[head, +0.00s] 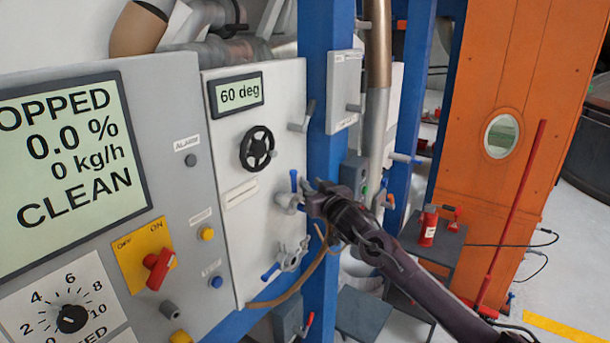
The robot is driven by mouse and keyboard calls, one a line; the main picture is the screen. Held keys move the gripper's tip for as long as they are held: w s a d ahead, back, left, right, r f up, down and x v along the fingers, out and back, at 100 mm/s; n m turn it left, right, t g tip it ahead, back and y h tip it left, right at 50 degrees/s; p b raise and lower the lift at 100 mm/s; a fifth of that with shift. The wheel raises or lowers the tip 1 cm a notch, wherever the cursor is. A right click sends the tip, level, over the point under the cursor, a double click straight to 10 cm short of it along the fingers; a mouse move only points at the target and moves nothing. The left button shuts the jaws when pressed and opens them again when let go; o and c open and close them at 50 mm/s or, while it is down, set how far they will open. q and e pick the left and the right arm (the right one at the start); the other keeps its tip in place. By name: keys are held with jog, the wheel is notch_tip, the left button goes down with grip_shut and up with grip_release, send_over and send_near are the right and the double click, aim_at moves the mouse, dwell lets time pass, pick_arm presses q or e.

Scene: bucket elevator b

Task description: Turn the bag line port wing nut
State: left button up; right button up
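My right gripper (308,195) reaches in from the lower right, its fingertips at a grey round fitting (287,200) with a blue lever (294,181) on the white panel. It hides part of that fitting. I cannot tell whether the fingers touch it or how far apart they are. Below, a grey metal fitting with wing-like arms (291,258) and a blue handle (270,272) sits on the same panel, with a brown hose near it. Which of these bears the bag line port wing nut is not clear. My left gripper is not in view.
The white panel (222,143) also carries a black handwheel (257,148) and a "60 deg" display (236,94). A blue post (321,255) stands close behind my gripper. The control panel (185,115) is at left, an orange elevator casing (505,215) at right.

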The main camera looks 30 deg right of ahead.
aim_at(305, 179)
jog(key=w, duration=0.1)
jog(key=w+p, duration=0.1)
jog(key=w, duration=0.1)
jog(key=shift+w+a+r, duration=0.2)
jog(key=shift+w+d+f, duration=0.1)
jog(key=shift+w+d, duration=0.1)
jog(key=shift+w, duration=0.05)
grip_shut()
